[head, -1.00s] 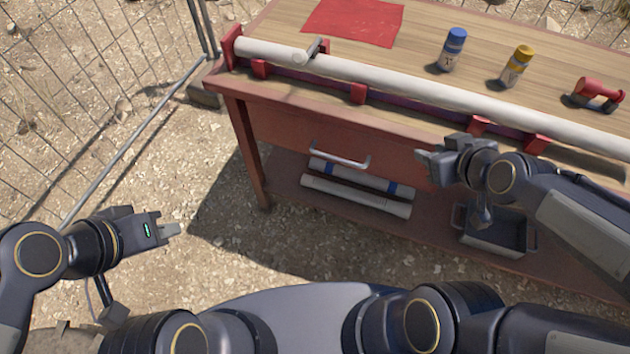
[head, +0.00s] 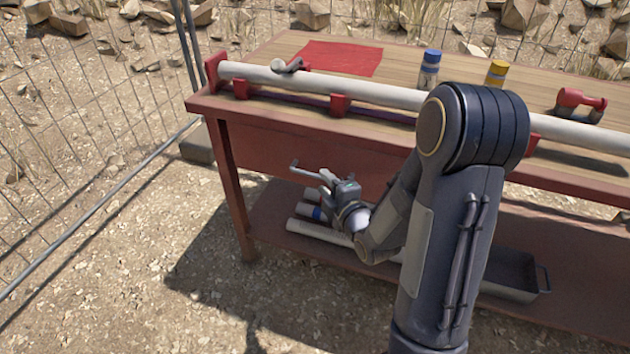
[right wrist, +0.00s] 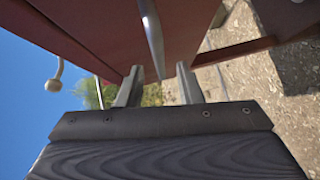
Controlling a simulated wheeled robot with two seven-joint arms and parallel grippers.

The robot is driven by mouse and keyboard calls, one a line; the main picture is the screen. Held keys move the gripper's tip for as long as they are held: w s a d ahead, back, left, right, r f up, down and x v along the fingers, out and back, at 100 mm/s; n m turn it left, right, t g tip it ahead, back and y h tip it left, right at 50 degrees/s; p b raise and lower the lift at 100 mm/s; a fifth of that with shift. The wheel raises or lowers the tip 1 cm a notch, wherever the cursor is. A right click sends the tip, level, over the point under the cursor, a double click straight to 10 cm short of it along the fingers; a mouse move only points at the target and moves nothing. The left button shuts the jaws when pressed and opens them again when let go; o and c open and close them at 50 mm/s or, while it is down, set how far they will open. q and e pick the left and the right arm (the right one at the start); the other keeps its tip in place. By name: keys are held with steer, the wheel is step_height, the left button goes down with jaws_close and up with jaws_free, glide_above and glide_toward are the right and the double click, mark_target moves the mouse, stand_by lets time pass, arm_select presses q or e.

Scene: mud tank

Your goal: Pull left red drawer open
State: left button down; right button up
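The left red drawer (head: 265,147) is in the front of the wooden-topped table and looks closed. Its metal handle (head: 304,169) is partly hidden by my right gripper (head: 327,181) in the head view. In the right wrist view the handle (right wrist: 153,42) runs lengthwise into the gap between the two fingers of my right gripper (right wrist: 158,80). The fingers are apart, with visible space on both sides of the handle. I cannot tell whether either finger touches it. My left gripper is not in view.
White pipes (head: 315,232) lie on the lower shelf (head: 268,222) below the gripper. A grey metal tray (head: 512,272) stands farther right on that shelf. A long white pipe (head: 385,92) lies in red brackets along the tabletop edge. A wire fence (head: 85,130) stands at left.

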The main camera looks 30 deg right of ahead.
mark_target(320, 177)
steer(key=shift+w+d+f, duration=0.1)
steer(key=shift+w+f, duration=0.05)
steer(key=shift+w, duration=0.9)
steer(key=shift+w+d+f, duration=0.1)
steer(key=shift+w+f, duration=0.05)
steer(key=shift+w, duration=0.85)
jaws_close()
